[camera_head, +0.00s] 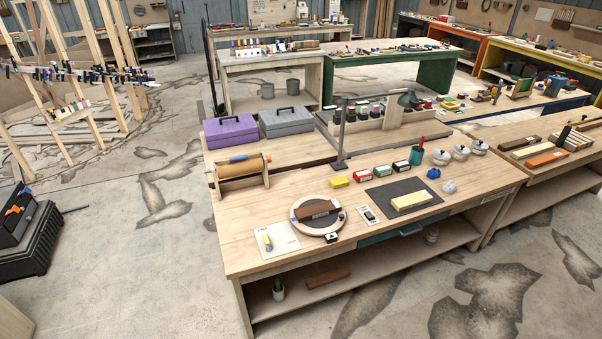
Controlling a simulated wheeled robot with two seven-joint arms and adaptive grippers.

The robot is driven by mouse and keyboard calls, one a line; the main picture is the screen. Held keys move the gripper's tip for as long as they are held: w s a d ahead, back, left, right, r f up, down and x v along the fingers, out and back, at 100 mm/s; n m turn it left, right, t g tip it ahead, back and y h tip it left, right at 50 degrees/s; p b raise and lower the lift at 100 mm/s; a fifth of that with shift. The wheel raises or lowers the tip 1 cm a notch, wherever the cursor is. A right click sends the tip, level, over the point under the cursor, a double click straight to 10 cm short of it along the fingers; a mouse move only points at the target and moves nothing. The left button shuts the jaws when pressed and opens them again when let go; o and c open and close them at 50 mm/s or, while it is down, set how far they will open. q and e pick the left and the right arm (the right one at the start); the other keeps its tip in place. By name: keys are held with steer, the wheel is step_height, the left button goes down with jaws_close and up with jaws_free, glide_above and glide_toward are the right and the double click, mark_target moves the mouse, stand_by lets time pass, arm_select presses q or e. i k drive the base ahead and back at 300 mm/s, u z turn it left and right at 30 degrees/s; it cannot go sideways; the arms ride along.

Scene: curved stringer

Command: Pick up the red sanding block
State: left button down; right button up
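A small red block (362,176) with a pale label on its front lies on the wooden workbench (240,240). It sits in a slanting row, between a yellow block (338,182) on its left and a green block (382,171) on its right. A black block (401,166) ends the row. The pieces look slightly apart from each other. I cannot read the label on the red one. Neither of my grippers is in view.
In front of the row are a round disc (301,222) bearing a brown block, and a dark mat (378,196) with a pale yellow block. A lamp post (341,130) stands behind. A green cup (416,156) and lidded jars (460,153) are to the right. Toolboxes (230,131) stand back left.

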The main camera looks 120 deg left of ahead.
mark_target(364, 175)
steer(key=u, duration=3.35)
